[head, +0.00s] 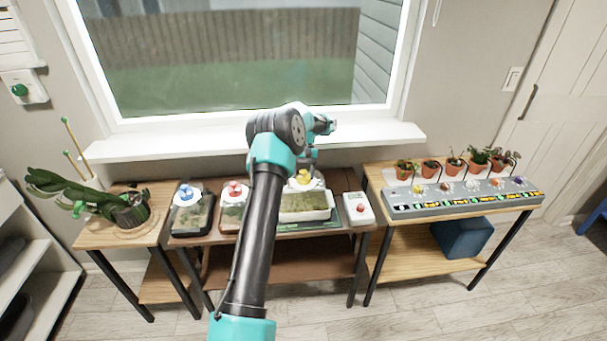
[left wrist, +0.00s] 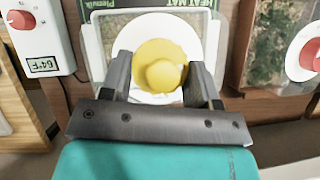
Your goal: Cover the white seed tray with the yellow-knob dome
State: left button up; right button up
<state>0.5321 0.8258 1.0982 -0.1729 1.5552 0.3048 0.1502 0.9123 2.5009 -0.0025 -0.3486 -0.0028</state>
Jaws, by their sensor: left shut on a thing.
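The yellow knob of a clear dome (head: 303,180) sits on a white disc. The dome is directly over the white seed tray (head: 306,216), and the green contents show through it. I cannot tell whether its rim rests fully on the tray. My left gripper (head: 308,166) reaches down from above and is shut on the yellow knob. In the left wrist view, the two fingers (left wrist: 161,88) stand on either side of the yellow knob (left wrist: 160,66). My arm hides part of the tray's left side. My right gripper is in neither view.
A green heat mat (head: 333,224) lies under the tray. To the left stand a red-knob dome (head: 235,188) and a blue-knob dome (head: 187,194). Potted seedlings (head: 453,168) stand on the right table.

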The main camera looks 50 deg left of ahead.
pick_arm(q)
jog(key=shift+f, duration=1.35)
dwell(1.0)
jog(key=o, duration=1.3)
jog(key=shift+r, duration=0.1)
